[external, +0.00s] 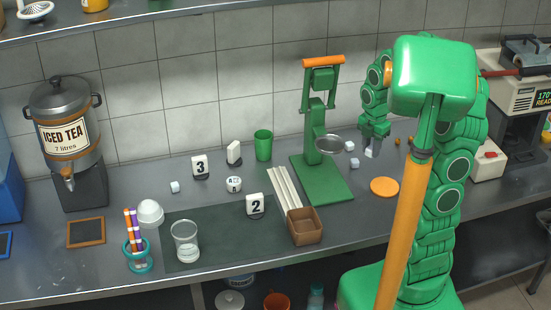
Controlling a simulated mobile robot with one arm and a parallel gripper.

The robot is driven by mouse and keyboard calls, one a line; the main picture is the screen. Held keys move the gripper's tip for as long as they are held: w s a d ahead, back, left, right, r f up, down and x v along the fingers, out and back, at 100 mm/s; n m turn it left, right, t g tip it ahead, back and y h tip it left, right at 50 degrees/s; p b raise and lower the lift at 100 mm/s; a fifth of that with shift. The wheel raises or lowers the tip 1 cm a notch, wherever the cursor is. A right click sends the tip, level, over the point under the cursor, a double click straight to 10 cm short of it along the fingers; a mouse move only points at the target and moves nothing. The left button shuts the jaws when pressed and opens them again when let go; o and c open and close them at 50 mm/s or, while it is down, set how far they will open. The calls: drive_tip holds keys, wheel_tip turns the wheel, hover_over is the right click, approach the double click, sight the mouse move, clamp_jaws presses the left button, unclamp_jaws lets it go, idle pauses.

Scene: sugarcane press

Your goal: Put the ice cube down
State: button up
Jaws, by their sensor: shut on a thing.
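My gripper (372,146) is at the right of the press, pointing down, shut on a small pale ice cube (370,153). The cube shows at the fingertips, low over the grey counter. I cannot tell whether it touches the counter. Two more pale cubes lie close by on the left, one nearer (354,162) and one farther back (349,145). Another pale cube (174,187) lies far left on the counter.
A green press (322,178) stands just left of my gripper. An orange disc (384,187) lies in front of it. A brown box (305,227), a glass (185,243) and a green cup (263,145) stand farther left. Bare counter shows between gripper and disc.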

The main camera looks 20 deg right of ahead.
drive_tip(key=d+m, duration=0.2)
drive_tip(key=d, duration=0.5)
drive_tip(key=shift+w+a+f, duration=0.1)
drive_tip(key=shift+w+f, duration=0.05)
drive_tip(key=shift+f, duration=4.05)
drive_tip(key=shift+w+f, duration=0.1)
drive_tip(key=shift+f, duration=4.05)
drive_tip(key=shift+f, duration=0.2)
drive_tip(key=o, duration=1)
drive_tip(key=shift+r, duration=0.1)
